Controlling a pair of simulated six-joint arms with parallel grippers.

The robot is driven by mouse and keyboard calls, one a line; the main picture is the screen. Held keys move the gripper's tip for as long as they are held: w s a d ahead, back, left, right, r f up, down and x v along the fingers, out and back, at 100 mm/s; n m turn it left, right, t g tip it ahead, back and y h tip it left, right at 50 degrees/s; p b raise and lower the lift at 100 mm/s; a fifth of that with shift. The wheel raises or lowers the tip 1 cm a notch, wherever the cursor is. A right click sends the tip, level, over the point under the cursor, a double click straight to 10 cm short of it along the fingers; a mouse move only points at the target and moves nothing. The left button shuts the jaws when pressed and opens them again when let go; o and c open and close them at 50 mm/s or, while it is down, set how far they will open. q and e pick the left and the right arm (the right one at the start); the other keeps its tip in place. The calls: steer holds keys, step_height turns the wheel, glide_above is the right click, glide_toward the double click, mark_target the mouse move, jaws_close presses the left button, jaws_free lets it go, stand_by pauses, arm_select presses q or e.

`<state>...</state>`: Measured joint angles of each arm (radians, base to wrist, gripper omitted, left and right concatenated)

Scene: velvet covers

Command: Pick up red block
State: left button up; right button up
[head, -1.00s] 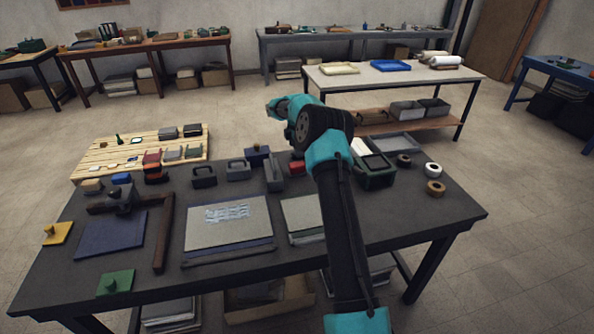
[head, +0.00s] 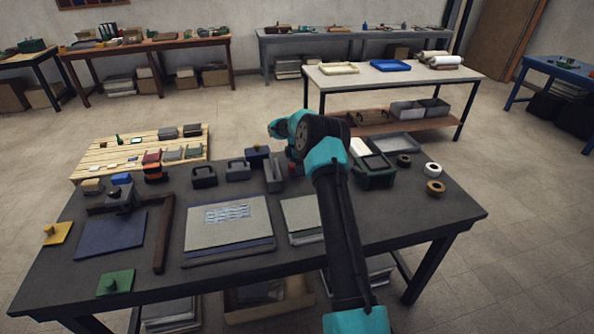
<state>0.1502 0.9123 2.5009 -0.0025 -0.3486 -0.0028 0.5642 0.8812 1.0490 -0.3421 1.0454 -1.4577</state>
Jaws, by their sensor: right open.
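A small red block (head: 293,170) lies near the far edge of the dark table (head: 330,262), right of an upright grey block, and only a sliver of it shows beside my right arm. My right gripper (head: 291,158) is open, close to the red block and mostly hidden by my own wrist and forearm. I cannot tell whether its fingers touch the block. My left gripper is not in view.
A grey upright block (head: 274,174) stands just left of the red block. A dark green bin (head: 375,178) stands to the right. Flat boards (head: 228,222) cover the table's middle. Rolls of tape (head: 433,170) lie at the right, where some table is bare.

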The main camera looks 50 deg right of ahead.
steer(key=shift+f, duration=1.45)
steer(key=shift+c, duration=0.2)
steer(key=c, duration=1)
